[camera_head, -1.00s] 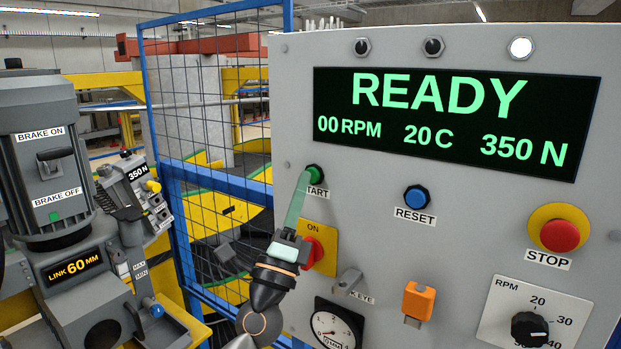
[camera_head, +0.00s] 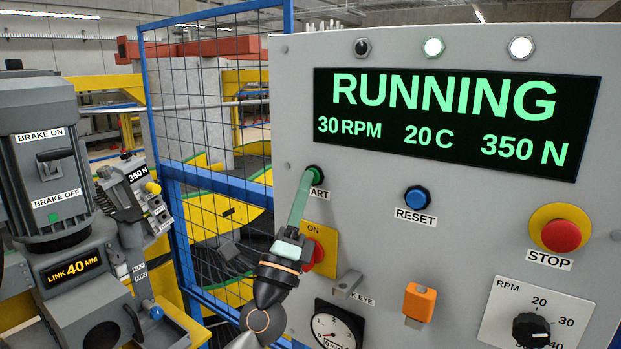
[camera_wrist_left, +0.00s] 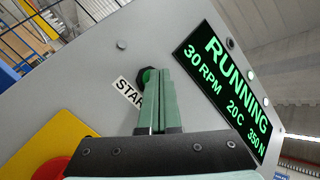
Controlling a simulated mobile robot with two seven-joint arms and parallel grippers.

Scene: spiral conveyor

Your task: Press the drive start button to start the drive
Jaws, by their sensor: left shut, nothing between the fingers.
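The green start button (camera_head: 315,173) sits on the left part of the grey control panel (camera_head: 385,255), above a label partly hidden by my gripper. My left gripper (camera_head: 305,182) is shut and empty, its fingertips at the lower left edge of the button; I cannot tell if they press it. In the left wrist view the green fingers (camera_wrist_left: 158,75) lie together over the button (camera_wrist_left: 148,78) and cover part of the label. The display (camera_head: 450,122) reads RUNNING, 30 RPM, 20 C, 350 N. The middle and right lamps above it are lit white. My right gripper is out of view.
The panel also bears a blue RESET button (camera_head: 417,197), a red STOP button (camera_head: 561,235), an RPM knob (camera_head: 531,330), an orange padlock-like block (camera_head: 419,302) and a red ON switch (camera_head: 318,252) close beside my gripper. A motor (camera_head: 43,160) and blue mesh fence (camera_head: 215,140) stand left.

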